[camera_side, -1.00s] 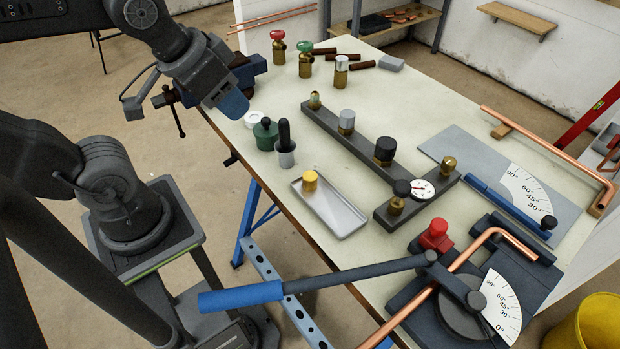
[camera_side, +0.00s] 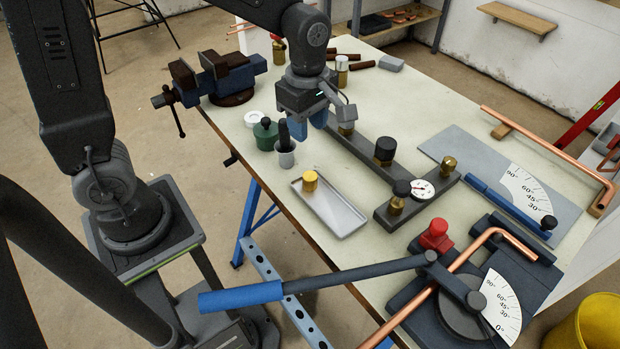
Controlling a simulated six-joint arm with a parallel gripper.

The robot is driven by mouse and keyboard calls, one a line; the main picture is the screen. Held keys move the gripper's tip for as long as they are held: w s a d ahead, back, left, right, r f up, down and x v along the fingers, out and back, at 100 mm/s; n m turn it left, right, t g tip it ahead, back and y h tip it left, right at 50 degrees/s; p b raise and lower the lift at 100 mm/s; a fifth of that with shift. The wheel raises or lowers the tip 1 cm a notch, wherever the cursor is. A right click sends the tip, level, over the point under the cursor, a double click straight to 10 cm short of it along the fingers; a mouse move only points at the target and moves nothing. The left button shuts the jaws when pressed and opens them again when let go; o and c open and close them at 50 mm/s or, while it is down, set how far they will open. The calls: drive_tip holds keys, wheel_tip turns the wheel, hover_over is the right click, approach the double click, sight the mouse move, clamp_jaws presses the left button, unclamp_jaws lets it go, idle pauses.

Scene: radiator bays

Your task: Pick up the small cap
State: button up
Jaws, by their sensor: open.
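My gripper (camera_side: 308,121) is open, pointing down, with blue fingers over the upper end of the dark manifold bar (camera_side: 366,152). A silver cap on the bar is mostly hidden behind my gripper; only its brass-coloured lower part (camera_side: 346,130) shows. A wider black cap (camera_side: 385,148) sits farther along the bar. I cannot tell which one is the small cap. I cannot tell whether my fingers touch anything.
A grey cup with a black-handled tool (camera_side: 285,152) and a green container (camera_side: 265,133) stand just left of my gripper. A blue vise (camera_side: 228,75) is at the table edge.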

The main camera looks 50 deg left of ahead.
sight(310, 176)
wheel_tip(310, 176, down, 8)
drive_tip(key=shift+f, duration=0.25)
drive_tip(key=shift+d+f, duration=0.2)
drive_tip(key=shift+f, duration=1.1)
drive_tip(key=shift+d+f, duration=0.2)
drive_tip(key=shift+f, duration=1.05)
drive_tip(key=shift+c, duration=0.4)
drive_tip(key=c, duration=0.5)
